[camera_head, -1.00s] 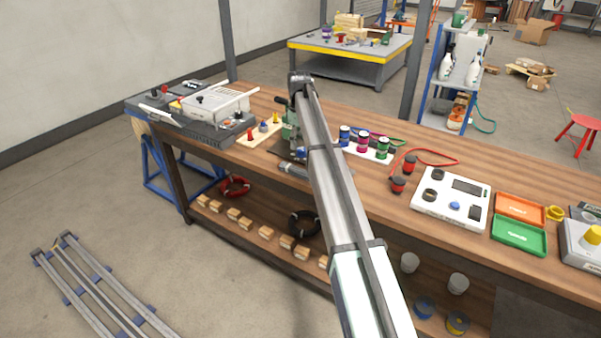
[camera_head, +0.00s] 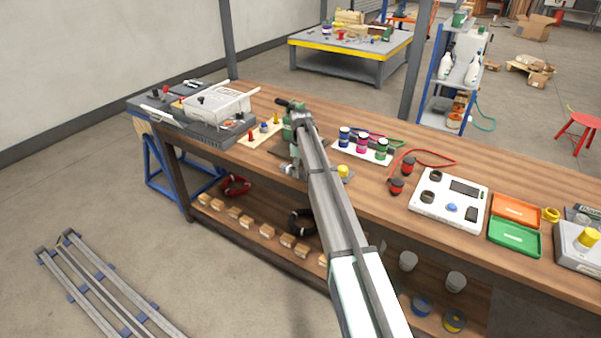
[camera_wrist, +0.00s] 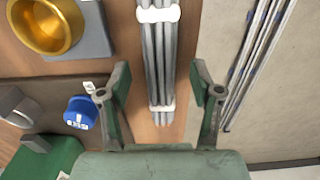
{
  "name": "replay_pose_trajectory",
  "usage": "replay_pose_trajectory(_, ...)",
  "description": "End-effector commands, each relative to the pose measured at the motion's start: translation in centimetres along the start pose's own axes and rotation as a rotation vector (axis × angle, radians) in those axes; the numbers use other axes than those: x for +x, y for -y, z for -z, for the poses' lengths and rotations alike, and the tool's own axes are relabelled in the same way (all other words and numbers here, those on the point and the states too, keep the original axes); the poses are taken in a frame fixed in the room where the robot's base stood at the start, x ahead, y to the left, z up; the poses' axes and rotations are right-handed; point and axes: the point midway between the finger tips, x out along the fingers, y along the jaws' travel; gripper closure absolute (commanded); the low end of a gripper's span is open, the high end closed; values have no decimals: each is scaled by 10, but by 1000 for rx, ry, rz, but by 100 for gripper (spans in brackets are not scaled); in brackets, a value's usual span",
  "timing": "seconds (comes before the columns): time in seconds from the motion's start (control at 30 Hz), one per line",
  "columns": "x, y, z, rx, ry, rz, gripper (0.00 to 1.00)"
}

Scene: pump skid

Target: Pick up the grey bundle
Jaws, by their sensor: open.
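The grey bundle shows in the wrist view (camera_wrist: 159,60) as several long, thin grey rods held by two white bands. It lies on the brown wooden bench, running up and down the picture. My gripper (camera_wrist: 160,78) is open and empty, with one dark finger on each side of the bundle and a visible gap to it on both sides. I cannot tell how far above the bundle the fingers are. In the head view my arm hides much of the area around the bundle.
In the wrist view, a gold ring-shaped part (camera_wrist: 45,22) on a grey block and a blue round part (camera_wrist: 81,112) lie left of the bundle. The floor with metal rails (camera_wrist: 258,55) shows beyond the bench edge at right. A tray of small cans (camera_head: 363,146) stands right of my arm.

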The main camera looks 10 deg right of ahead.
Motion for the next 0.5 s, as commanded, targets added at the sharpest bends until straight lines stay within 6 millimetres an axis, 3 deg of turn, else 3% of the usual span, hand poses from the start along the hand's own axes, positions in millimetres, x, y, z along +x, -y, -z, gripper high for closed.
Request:
replay_pose_trajectory(0.1,11,1,0,0,1,1,35)
replay_pose_trajectory(0.33,14,0,0,0,0,0,35)
replay_pose_trajectory(0.37,14,0,0,0,0,0,43)
replay_pose_trajectory(0.5,14,0,0,0,0,0,92)
